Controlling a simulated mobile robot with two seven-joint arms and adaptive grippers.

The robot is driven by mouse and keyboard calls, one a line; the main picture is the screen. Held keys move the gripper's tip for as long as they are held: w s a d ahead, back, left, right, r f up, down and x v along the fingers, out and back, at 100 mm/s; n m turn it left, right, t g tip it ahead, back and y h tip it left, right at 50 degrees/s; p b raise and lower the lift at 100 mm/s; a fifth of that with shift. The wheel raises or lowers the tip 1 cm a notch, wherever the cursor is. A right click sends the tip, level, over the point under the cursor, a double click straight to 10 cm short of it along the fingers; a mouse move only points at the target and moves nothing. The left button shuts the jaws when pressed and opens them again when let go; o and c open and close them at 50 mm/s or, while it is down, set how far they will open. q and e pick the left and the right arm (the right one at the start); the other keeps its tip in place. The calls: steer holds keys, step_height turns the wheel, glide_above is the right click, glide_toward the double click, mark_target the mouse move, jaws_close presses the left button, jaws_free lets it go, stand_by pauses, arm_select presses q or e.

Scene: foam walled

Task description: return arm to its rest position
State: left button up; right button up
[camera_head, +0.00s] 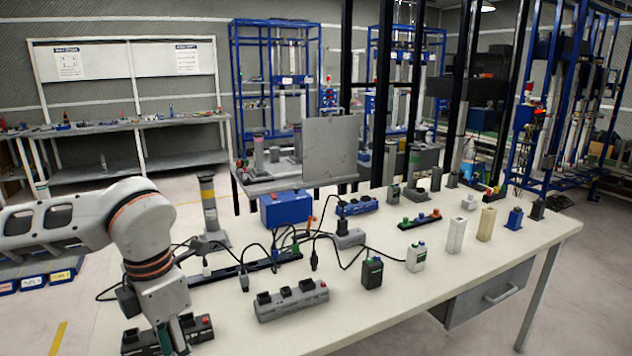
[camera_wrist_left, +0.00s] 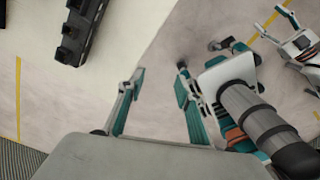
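My left arm comes in from the left in the head view, and its gripper (camera_head: 172,342) points down at the table's near left corner, partly cut off by the frame edge. In the left wrist view the two teal fingers of my left gripper (camera_wrist_left: 160,92) stand apart with nothing between them, and pale floor shows in the gap. A white and teal gripper-like part on a dark banded link, probably my right gripper (camera_wrist_left: 232,62), shows at the right of the wrist view; its finger opening is unclear. The right arm is not in the head view.
A dark block with sockets (camera_head: 197,330) is beside and behind my left gripper. The white worktable (camera_head: 420,285) holds a grey socket block (camera_head: 290,300), cables, a blue box (camera_head: 285,209) and several small devices.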

arm_select(q)
steer(key=s+d+f+m+g+h, duration=0.15)
steer(key=s+d+g+h, duration=0.35)
steer(key=d, duration=0.6)
steer(key=s+d+f+m+h, duration=0.1)
steer(key=s+d+f+h, duration=0.15)
steer(key=s+d, duration=0.55)
steer(key=w+d+r+n+t+h, duration=0.2)
steer(key=w+d+r+n+h, duration=0.1)
steer(key=d+r+n+h, duration=0.75)
steer(key=w+a+f+n+t+y+p, duration=0.1)
steer(key=w+a+f+n+t+y, duration=0.35)
steer(key=n+t, duration=0.6)
steer(key=w+a+f+n+t+y, duration=0.1)
steer(key=w+a+f+n+t, duration=0.5)
steer(key=w+f+n+t, duration=0.4)
steer(key=s+a+f+n+g+y, duration=0.1)
steer(key=s+a+f+n+y, duration=0.25)
steer(key=f, duration=0.25)
steer(key=s+a+f+n+g+y, duration=0.25)
steer(key=a+f+n, duration=0.2)
steer(key=f, duration=0.25)
steer(key=s+a+f+n+g+y, duration=0.3)
steer(key=s+a+f, duration=0.5)
steer(key=s+f, duration=0.3)
step_height(320, 180, down, 3)
steer(key=shift+s+r+n+y, duration=0.1)
steer(key=shift+s+n+y, duration=0.2)
steer(key=shift+y, duration=0.25)
